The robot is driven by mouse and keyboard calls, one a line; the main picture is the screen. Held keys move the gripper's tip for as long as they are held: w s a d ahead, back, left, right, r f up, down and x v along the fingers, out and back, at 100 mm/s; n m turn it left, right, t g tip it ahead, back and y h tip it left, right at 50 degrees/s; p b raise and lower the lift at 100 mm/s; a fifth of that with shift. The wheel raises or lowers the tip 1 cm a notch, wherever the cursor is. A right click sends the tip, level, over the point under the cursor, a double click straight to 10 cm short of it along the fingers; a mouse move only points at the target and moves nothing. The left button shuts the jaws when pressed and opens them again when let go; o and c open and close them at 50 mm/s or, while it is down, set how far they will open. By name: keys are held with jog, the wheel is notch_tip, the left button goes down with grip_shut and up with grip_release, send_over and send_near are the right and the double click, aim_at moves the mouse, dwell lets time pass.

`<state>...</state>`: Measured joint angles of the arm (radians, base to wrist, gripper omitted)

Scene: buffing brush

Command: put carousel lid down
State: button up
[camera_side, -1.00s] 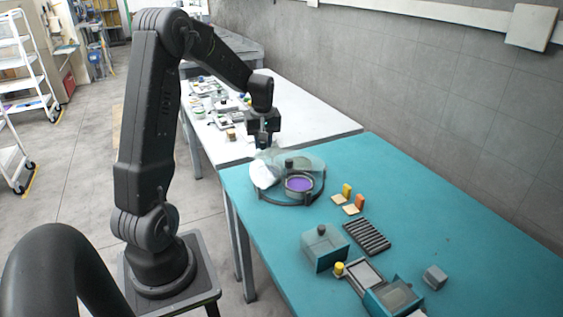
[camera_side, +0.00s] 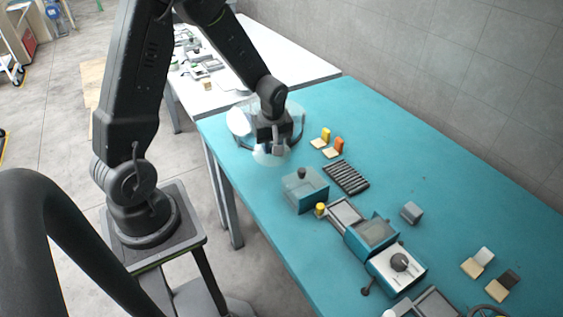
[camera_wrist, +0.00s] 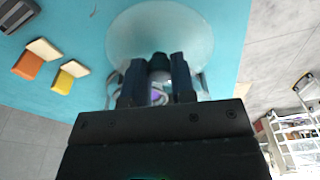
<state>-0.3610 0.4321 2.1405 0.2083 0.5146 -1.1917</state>
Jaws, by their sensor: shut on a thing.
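My gripper (camera_side: 280,146) is shut on the dark knob of a clear round carousel lid (camera_side: 270,157). In the wrist view the lid (camera_wrist: 160,25) is a large pale disc, with the knob between the fingertips (camera_wrist: 158,75). The carousel (camera_side: 240,133) is a dark ring standing on the teal table, just behind and left of my gripper, which partly hides it. A clear, whitish rounded piece (camera_side: 240,119) shows at its left. A bit of purple (camera_wrist: 156,96) shows past the fingers in the wrist view. I cannot tell whether the lid touches anything below.
A black ribbed rack (camera_side: 346,176) and yellow and orange blocks (camera_side: 332,141) lie to the right. The teal table (camera_side: 440,185) has free room along its right side.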

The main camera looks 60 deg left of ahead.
aim_at(282, 172)
jog(key=shift+w+d+f, duration=0.85)
jog(key=shift+w+d, duration=0.1)
jog(key=shift+d, duration=0.05)
jog(key=shift+f, duration=1.95)
jog(key=shift+f, duration=0.1)
jog(key=o, duration=0.9)
